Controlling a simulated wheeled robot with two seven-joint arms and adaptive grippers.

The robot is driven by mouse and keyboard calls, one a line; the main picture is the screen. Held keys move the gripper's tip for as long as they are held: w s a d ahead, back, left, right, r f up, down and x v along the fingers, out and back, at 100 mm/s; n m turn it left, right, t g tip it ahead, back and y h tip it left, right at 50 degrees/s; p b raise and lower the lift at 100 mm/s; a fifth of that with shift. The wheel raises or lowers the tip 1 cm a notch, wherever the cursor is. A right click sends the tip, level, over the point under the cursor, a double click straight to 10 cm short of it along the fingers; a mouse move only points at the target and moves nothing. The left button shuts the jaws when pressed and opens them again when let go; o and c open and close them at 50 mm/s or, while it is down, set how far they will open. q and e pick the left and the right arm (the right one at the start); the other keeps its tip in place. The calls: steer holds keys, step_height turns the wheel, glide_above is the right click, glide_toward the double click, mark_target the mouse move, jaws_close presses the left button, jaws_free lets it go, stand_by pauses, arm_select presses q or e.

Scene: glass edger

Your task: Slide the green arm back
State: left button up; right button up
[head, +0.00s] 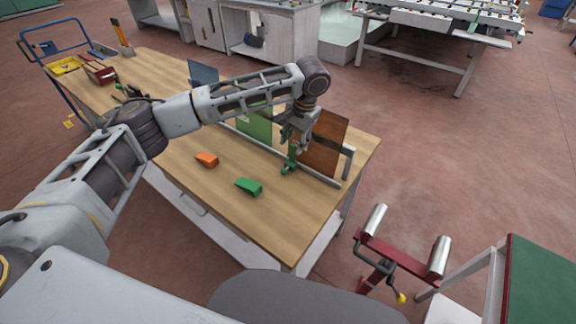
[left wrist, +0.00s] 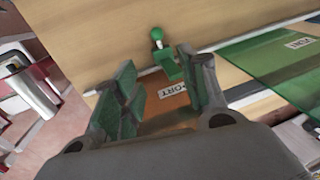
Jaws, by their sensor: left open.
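The green arm (head: 290,163) is a small upright green part with a rounded end, at the rail in front of the brown panel. In the left wrist view the green arm (left wrist: 167,66) shows just beyond my fingertips, with a round green knob at its far end. My left gripper (head: 293,138) hangs from above at the green arm. In the left wrist view my left gripper (left wrist: 160,80) is open, its fingers spread to both sides below the green arm. I cannot tell whether a finger touches it. My right gripper is out of view.
The brown panel (head: 325,143) and a green panel (head: 255,126) stand along the rail (head: 318,176). An orange block (head: 207,159) and a green block (head: 249,186) lie on the wooden table (head: 290,222). A red roller stand (head: 392,258) is on the floor at right.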

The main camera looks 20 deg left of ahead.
mark_target(287, 167)
arm_select(q)
steer(key=f, duration=0.4)
steer(key=a+f, duration=0.1)
steer(key=f, duration=0.2)
steer(key=a+f, duration=0.1)
steer(key=f, duration=0.3)
steer(key=shift+w+a+f, duration=0.1)
steer(key=shift+w+f, duration=0.2)
steer(key=shift+w, duration=0.05)
steer(key=shift+a+f, duration=0.1)
steer(key=shift+f, duration=0.65)
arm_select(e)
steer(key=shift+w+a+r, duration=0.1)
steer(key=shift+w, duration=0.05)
arm_select(q)
steer(key=shift+c, duration=0.3)
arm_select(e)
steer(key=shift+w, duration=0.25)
arm_select(q)
jaws_close()
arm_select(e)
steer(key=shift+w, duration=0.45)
